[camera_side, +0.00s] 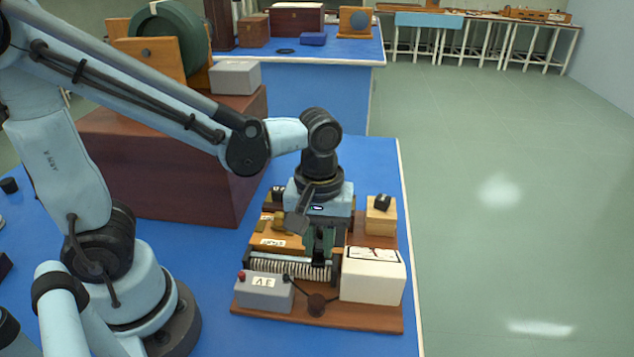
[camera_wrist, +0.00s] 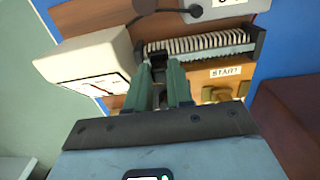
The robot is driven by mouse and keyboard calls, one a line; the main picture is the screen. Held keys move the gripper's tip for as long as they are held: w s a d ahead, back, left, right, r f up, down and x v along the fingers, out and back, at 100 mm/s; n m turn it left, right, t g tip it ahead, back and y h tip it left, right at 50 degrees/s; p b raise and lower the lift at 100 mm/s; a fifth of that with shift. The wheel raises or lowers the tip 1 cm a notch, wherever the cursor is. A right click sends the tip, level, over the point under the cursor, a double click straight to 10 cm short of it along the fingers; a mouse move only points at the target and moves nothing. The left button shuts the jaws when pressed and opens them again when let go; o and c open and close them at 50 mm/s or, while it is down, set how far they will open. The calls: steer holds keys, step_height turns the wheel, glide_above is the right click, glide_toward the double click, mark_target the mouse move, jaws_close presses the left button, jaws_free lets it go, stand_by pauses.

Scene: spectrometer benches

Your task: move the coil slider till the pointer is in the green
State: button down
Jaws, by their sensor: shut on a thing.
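My gripper (camera_side: 322,246) points down over the wooden instrument board (camera_side: 318,321). In the wrist view its green fingers (camera_wrist: 166,78) are close together around the black coil slider (camera_wrist: 156,62). The slider sits near the meter-side end of the ribbed coil (camera_wrist: 202,44); the coil also shows in the side view (camera_side: 285,267). The white meter box (camera_side: 370,279) stands beside that end. Its dial (camera_wrist: 88,91) shows partly in the wrist view with dark marks. I cannot make out the pointer's place or a green zone. The fingers hide part of the slider.
A grey box labelled 3V (camera_side: 264,291) and a dark round knob (camera_side: 317,305) are at the board's front. A wooden block labelled START (camera_wrist: 222,75) lies along the coil. A small wooden block with a black top (camera_side: 381,215) stands behind the meter. A large brown box (camera_side: 160,165) is left.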

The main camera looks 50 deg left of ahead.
mark_target(320, 247)
steer(key=shift+w+d, duration=0.1)
steer(key=shift+w, duration=0.05)
steer(key=c, duration=1)
jaws_free()
step_height(320, 247, up, 12)
steer(key=a+f+m+t, duration=0.5)
steer(key=a+m+t, duration=0.2)
steer(key=m, duration=0.2)
steer(key=shift+w+a+f, duration=0.3)
steer(key=shift+w+a, duration=0.05)
steer(key=shift+w, duration=0.1)
